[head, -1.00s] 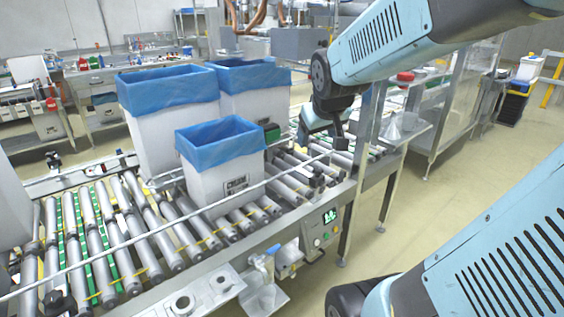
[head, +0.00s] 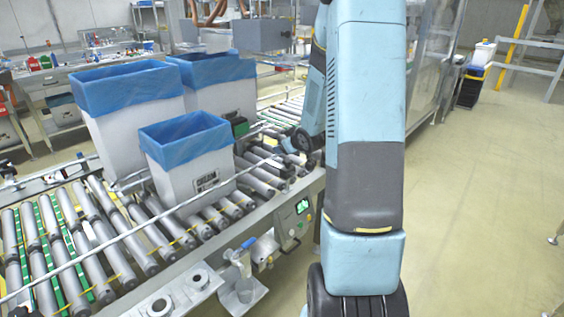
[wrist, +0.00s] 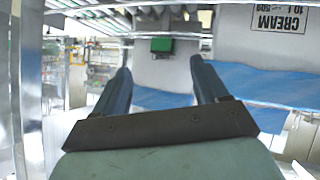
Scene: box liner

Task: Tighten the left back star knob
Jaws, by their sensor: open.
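A small dark knob (head: 8,170) stands by the far rail at the left edge of the head view. It appears to be the left back star knob, though its shape is too small to tell for sure. Another dark knob (head: 20,311) is partly cut off at the lower left corner. My gripper (wrist: 158,66) shows in the wrist view with its two dark fingers apart and nothing between them. It faces the liner boxes and a green block (wrist: 162,44), seen upside down. No star knob is clear in the wrist view. In the head view my arm hides most of the gripper.
White boxes with blue liners stand on the roller conveyor (head: 150,265): a small front box (head: 195,170), a left one (head: 115,140) and a back one (head: 235,98). A guide rail runs along the front. The floor (head: 480,200) at right is clear.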

